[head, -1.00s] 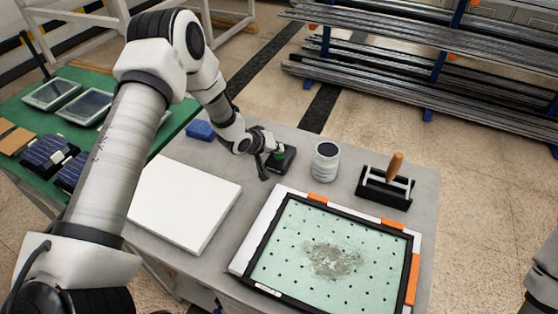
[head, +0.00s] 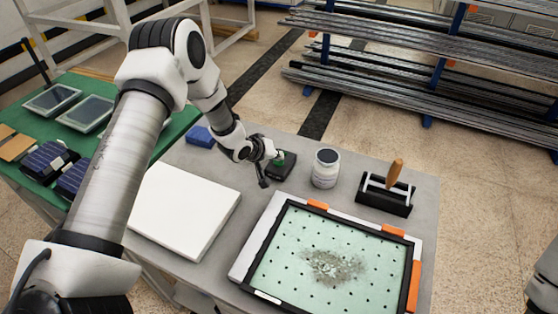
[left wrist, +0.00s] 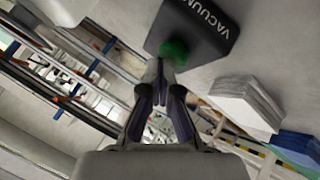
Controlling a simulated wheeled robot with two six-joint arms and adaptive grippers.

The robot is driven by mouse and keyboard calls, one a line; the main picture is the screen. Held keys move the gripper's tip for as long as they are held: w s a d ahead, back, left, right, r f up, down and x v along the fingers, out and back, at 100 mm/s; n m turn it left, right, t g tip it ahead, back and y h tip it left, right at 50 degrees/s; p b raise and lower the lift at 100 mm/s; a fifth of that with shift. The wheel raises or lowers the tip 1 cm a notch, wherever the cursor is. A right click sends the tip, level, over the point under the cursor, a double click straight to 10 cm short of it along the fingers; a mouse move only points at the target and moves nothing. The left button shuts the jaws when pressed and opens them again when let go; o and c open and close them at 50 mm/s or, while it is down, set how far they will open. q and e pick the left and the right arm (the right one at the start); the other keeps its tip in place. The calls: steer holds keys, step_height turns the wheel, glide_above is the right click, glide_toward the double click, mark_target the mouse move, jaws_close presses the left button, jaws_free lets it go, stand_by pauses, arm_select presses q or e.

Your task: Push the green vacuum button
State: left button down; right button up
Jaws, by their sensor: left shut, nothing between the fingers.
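The green vacuum button (left wrist: 174,54) sits on a black box (left wrist: 216,42) lettered "VACUUM" in the left wrist view. In the head view the box (head: 284,167) stands on the grey table, and the button (head: 280,158) is partly hidden by my gripper. My left gripper (head: 273,155) is shut and empty, at the left side of the button. In the left wrist view its closed fingertips (left wrist: 160,66) lie right by the button's edge. I cannot tell whether they touch it. My right gripper is not in view.
A white jar (head: 325,168) and a roller in a black holder (head: 386,192) stand right of the box. A framed green perforated plate (head: 290,240) lies in front. A white slab (head: 183,208) and a blue block (head: 199,136) lie to the left.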

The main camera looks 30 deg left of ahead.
mark_target(277, 162)
arm_select(q)
steer(key=shift+f, duration=0.15)
steer(key=shift+f+b, duration=0.35)
steer(key=shift+b, duration=0.05)
steer(key=shift+s+r, duration=0.1)
steer(key=shift+r+p, duration=0.3)
steer(key=shift+r, duration=0.05)
stand_by(0.3)
step_height(277, 162, up, 6)
steer(key=p, duration=0.4)
steer(key=shift+r, duration=0.1)
